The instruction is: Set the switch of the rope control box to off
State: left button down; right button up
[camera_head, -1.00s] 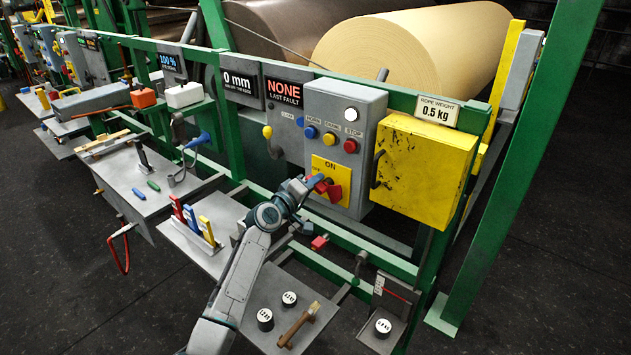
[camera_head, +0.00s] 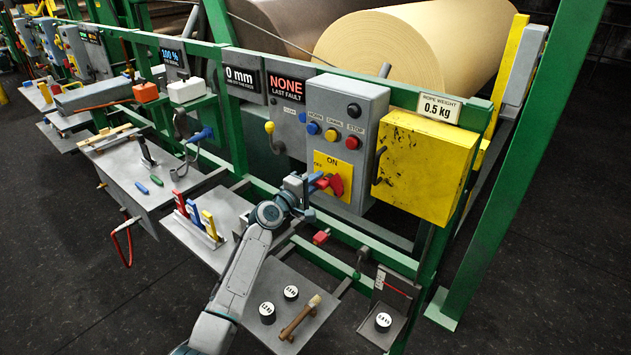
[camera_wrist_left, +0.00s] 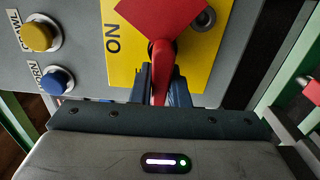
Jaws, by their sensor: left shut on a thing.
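The grey rope control box (camera_head: 372,130) hangs on the green frame. Its yellow switch plate (camera_head: 346,165) reads ON at the top and has a smaller OFF label at its left. The red switch (camera_head: 337,184) sits on this plate. My left gripper (camera_head: 316,183) is at the switch from the left. In the left wrist view my blue fingers (camera_wrist_left: 161,88) are shut on the red handle (camera_wrist_left: 161,68), which points away from ON, toward the plate's left side. The fingers partly hide the small label. The round lamp (camera_head: 354,110) on the box is dark. My right gripper is not in view.
A yellow box (camera_head: 424,170) with a black handle stands close to the right. Blue, yellow and red buttons (camera_head: 331,135) sit above the switch. Grey shelves with weights (camera_head: 267,312) and a brush (camera_head: 299,318) lie below my arm.

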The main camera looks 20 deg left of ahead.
pick_arm(q)
jog(key=shift+f, duration=0.15)
jog(key=c, duration=1.4)
grip_release()
jog(key=b+v, duration=0.2)
jog(key=v, duration=0.9)
